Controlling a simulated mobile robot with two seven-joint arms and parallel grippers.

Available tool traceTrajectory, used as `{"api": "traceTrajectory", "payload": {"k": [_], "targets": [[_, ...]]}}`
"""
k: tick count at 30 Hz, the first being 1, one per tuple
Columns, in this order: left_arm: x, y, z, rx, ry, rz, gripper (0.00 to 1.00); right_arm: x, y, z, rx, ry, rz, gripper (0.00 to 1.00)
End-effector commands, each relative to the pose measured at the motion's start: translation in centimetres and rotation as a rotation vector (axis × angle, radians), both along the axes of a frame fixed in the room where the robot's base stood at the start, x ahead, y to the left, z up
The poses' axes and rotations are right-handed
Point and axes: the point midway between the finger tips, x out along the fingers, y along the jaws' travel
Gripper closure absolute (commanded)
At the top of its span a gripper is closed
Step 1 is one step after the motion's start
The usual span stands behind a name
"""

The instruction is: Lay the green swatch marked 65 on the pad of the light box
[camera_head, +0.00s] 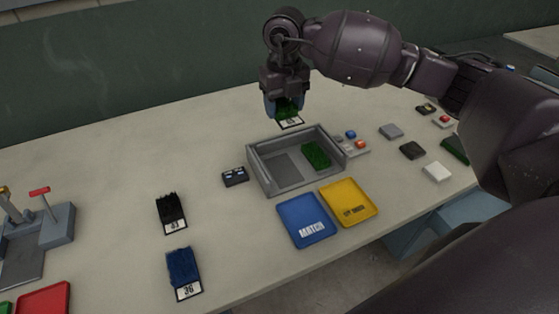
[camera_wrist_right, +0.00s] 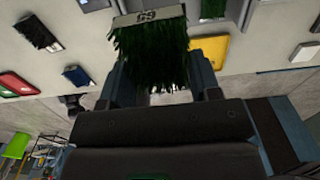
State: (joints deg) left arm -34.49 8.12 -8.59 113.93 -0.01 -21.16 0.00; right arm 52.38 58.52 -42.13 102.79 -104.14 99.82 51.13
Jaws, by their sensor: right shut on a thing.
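My right gripper (camera_head: 284,104) is shut on a green swatch (camera_head: 289,115) with a white label at its lower edge. It holds the swatch in the air above the back edge of the light box (camera_head: 258,173). In the right wrist view the swatch (camera_wrist_right: 150,50) hangs between the fingers, and its label reads as 65 turned over. The light box is a grey open-topped tray. A bare darker pad (camera_head: 282,167) lies in its left half, and another green turf piece (camera_head: 316,155) lies in its right half. My left gripper is not in view.
A blue MATCH tray (camera_head: 306,220) and a yellow tray (camera_head: 349,202) stand in front of the box. A black swatch (camera_head: 171,210) and a blue swatch marked 36 (camera_head: 183,270) lie to the left. A small button panel (camera_head: 354,145) adjoins the box's right side.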

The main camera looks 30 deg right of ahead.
Motion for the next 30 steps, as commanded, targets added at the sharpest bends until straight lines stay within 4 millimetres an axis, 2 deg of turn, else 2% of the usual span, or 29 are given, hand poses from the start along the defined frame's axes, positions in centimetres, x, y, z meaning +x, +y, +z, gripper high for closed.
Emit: {"api": "traceTrajectory", "payload": {"k": [3, 15, 18, 26, 30], "targets": [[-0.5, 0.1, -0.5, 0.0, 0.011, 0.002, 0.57, -0.1, 0.0, -2.9, 0.0, 0.006, -0.001, 0.65], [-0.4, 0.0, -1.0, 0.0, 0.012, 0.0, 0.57, -0.1, 0.0, -11.0, 0.0, 0.005, 0.0, 0.65], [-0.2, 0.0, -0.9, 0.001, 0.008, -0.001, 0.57, -0.1, 0.0, -12.2, 0.0, 0.002, 0.0, 0.65], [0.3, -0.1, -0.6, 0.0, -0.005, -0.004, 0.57, -0.1, 0.0, -13.6, 0.0, 0.003, 0.0, 0.65], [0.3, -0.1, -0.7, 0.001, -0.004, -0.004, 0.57, -0.1, 0.0, -15.7, -0.001, 0.006, 0.0, 0.65]]}}
